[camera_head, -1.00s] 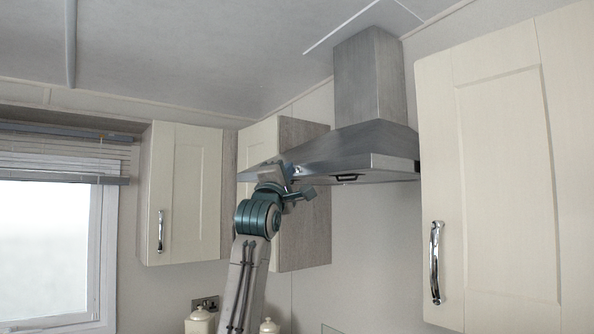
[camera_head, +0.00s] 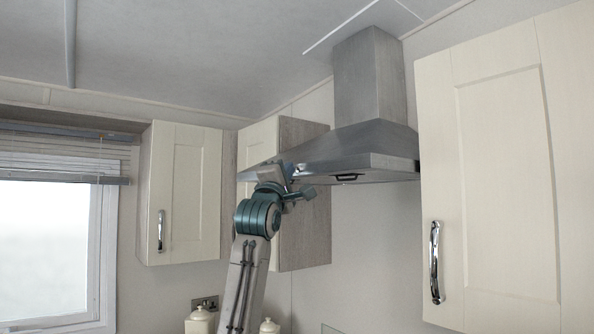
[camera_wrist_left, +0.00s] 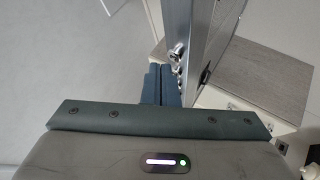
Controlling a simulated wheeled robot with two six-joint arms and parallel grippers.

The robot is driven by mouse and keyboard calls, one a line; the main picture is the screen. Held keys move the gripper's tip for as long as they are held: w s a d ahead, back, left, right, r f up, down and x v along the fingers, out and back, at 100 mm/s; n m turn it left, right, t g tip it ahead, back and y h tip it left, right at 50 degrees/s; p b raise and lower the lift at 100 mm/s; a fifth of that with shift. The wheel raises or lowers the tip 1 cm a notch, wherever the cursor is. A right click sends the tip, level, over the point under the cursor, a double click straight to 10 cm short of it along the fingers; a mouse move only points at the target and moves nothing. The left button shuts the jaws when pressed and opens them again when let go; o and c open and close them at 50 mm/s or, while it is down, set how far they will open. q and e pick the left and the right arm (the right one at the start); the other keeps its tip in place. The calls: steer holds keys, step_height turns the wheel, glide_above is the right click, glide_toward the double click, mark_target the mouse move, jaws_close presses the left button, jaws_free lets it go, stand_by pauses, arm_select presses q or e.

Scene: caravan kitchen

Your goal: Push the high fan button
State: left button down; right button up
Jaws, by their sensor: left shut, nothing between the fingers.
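The grey metal range hood (camera_head: 372,142) is on the wall in the head view. My left arm rises from below, and my left gripper (camera_head: 287,172) is at the left part of the hood's front edge. In the left wrist view, the hood's metal edge (camera_wrist_left: 208,30) runs down the picture, with a row of small round fan buttons (camera_wrist_left: 177,58) on its left face. My left gripper's blue fingers (camera_wrist_left: 160,85) are shut and empty, close beside the lower buttons. I cannot tell whether they touch a button. Which button is the high one is not readable. My right gripper is not in view.
A cream cupboard (camera_head: 500,180) hangs to the right of the hood. Another cupboard (camera_head: 300,215) with a wood-grain side is behind my left arm, and a third (camera_head: 185,195) hangs by the window (camera_head: 45,245). Cream jars (camera_head: 200,320) stand below.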

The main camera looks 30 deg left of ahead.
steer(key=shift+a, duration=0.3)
arm_select(q)
steer(key=shift+w, duration=0.2)
steer(key=shift+w+d, duration=0.2)
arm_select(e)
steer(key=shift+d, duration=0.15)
arm_select(q)
steer(key=shift+s, duration=0.1)
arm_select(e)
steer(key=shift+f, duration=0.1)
arm_select(q)
steer(key=shift+s+a+b, duration=0.25)
steer(key=shift+s+b, duration=0.05)
steer(key=shift+b, duration=0.15)
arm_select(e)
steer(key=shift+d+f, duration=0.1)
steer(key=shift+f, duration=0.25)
